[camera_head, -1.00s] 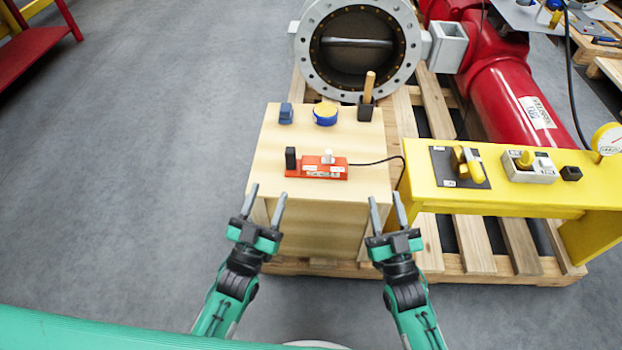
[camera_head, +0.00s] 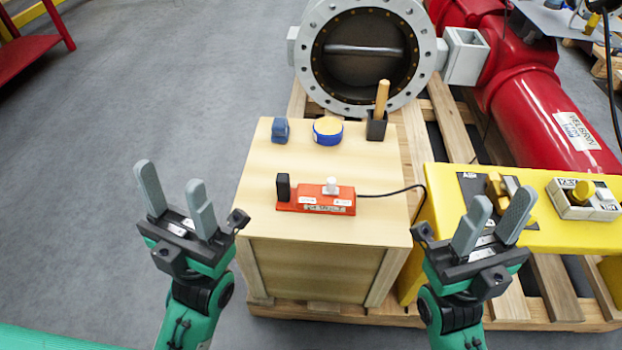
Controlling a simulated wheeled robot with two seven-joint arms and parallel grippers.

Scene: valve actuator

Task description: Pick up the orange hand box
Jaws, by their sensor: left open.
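The orange hand box (camera_head: 315,200) lies on top of the light wooden crate (camera_head: 380,222). It has a black upright part at its left end, a white knob on top, pale labels on its front and a black cable leaving its right end. My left gripper (camera_head: 176,190) is open and empty, left of the crate and apart from the box. My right gripper (camera_head: 493,220) has its two fingers apart with nothing between them, right of the crate and in front of the yellow bench.
A blue block (camera_head: 280,131), a blue-and-yellow round tin (camera_head: 328,131) and a black holder (camera_head: 376,126) with a wooden handle stand behind the box. The yellow bench (camera_head: 440,190) carries valve controls. A large grey valve (camera_head: 365,55) stands behind.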

